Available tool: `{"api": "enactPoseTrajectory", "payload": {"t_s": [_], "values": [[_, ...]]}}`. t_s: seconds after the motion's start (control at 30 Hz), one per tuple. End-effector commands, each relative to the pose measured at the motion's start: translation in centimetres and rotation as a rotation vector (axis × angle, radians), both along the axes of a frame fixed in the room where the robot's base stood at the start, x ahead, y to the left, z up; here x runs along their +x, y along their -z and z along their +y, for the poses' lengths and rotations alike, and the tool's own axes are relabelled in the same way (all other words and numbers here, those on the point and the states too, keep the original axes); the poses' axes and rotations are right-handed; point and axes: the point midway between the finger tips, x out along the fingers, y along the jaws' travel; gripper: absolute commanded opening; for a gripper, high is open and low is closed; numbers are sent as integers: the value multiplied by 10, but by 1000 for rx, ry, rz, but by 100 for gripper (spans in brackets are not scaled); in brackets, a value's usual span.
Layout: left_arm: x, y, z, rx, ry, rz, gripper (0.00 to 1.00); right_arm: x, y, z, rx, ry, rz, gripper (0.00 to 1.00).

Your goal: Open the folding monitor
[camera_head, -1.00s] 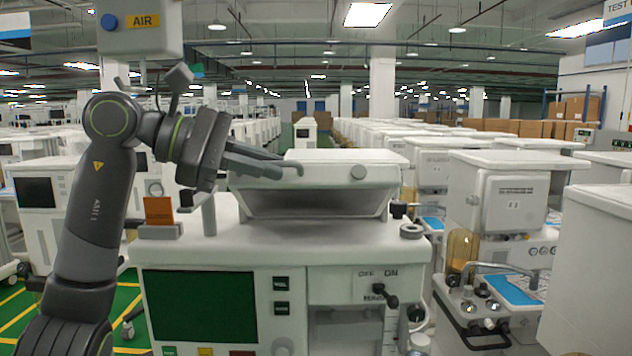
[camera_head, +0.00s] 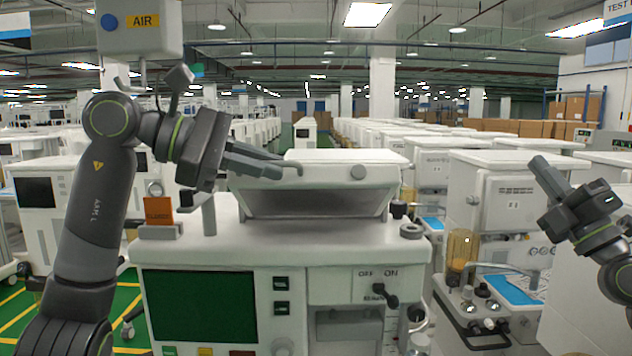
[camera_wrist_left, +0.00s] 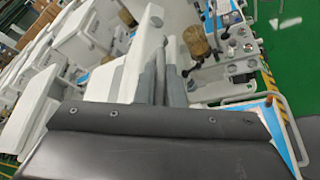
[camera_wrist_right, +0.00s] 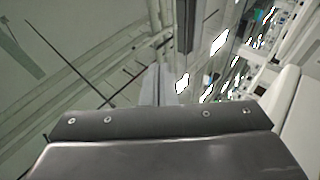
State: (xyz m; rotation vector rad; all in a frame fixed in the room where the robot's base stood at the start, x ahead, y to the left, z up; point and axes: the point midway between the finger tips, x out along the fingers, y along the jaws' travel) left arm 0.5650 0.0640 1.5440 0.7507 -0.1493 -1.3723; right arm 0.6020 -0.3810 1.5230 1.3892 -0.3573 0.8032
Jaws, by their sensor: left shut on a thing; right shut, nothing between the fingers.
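The folding monitor (camera_head: 330,172) is a white, flat-topped unit on top of the anaesthesia cart (camera_head: 330,240). It is tilted, with a dark grey underside facing me and a round knob on its front edge. My left gripper (camera_head: 290,170) reaches in from the left and is shut on the monitor's left edge; the left wrist view shows its fingers (camera_wrist_left: 165,85) against a white panel. My right gripper (camera_head: 540,165) is raised at the far right, shut and empty, well apart from the monitor. The right wrist view shows its fingers (camera_wrist_right: 160,85) together.
The cart front has a dark green screen (camera_head: 198,305) and an OFF/ON switch (camera_head: 378,294). A grey post (camera_head: 209,215) and an orange card (camera_head: 158,210) stand left of the monitor. Neighbouring white carts (camera_head: 510,200) crowd the right.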

Motion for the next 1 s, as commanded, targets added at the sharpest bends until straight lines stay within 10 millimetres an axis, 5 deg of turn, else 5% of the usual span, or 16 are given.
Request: {"api": "enactPoseTrajectory", "payload": {"t_s": [0.03, 0.2, 0.43, 0.7, 1.0], "values": [[1, 0, 0, -3, -4, 1, 0, -5, 5, 32, -34, -72, 4, 0], [1, 0, 0, -3, -4, 1, 0, -31, 24, 128, -186, -275, 16, 0], [1, 0, 0, -3, -4, 2, 0, -82, 46, 225, -384, -459, 6, 0], [1, 0, 0, -2, -4, 2, 0, -117, 59, 272, -511, -528, -4, 0], [1, 0, 0, -2, -4, 2, 0, -116, 55, 290, -525, -536, -7, 0]]}}
